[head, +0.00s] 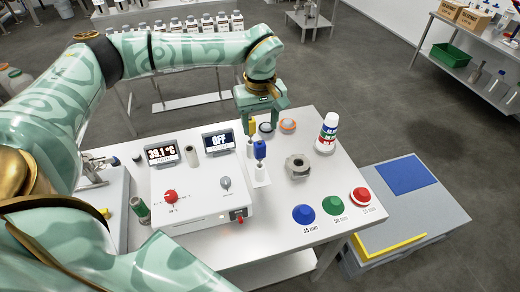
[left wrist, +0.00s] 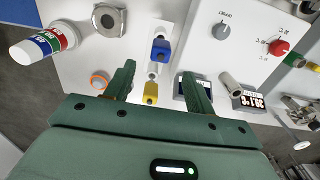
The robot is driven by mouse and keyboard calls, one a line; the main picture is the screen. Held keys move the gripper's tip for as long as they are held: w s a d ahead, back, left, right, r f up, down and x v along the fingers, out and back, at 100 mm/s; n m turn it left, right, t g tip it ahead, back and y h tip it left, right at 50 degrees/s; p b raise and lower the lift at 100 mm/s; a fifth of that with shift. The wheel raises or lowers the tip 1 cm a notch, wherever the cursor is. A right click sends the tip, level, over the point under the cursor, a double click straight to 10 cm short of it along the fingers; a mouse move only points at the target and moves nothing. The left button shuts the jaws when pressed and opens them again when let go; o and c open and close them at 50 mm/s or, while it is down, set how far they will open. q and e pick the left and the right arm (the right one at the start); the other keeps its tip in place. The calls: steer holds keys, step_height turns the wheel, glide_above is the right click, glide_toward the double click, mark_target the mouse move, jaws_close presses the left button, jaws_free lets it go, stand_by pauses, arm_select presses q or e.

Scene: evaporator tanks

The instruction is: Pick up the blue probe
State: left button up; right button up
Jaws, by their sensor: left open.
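The blue probe (head: 259,149) stands upright in a small white holder (head: 261,175) on the white table, right of the control box. In the left wrist view the blue probe (left wrist: 160,49) shows above and between my fingers, beyond their tips. A yellow probe (head: 252,128) stands just behind it; in the left wrist view the yellow probe (left wrist: 151,90) lies between my fingers in the picture. My left gripper (head: 262,120) is open, pointing down above and behind the blue probe, with nothing seen gripped. My right gripper is not in view.
A control box (head: 200,190) with two displays stands left of the probes. A metal ring part (head: 297,166), a striped bottle (head: 327,133) and blue, green and red caps (head: 304,214) stand to the right.

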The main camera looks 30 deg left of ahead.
mark_target(260, 144)
arm_select(q)
step_height(260, 144, down, 4)
steer(key=shift+w+a+f, duration=0.1)
steer(key=shift+f, duration=0.1)
step_height(260, 144, down, 6)
steer(key=shift+r, duration=0.25)
steer(key=shift+s, duration=0.2)
steer(key=c, duration=1.1)
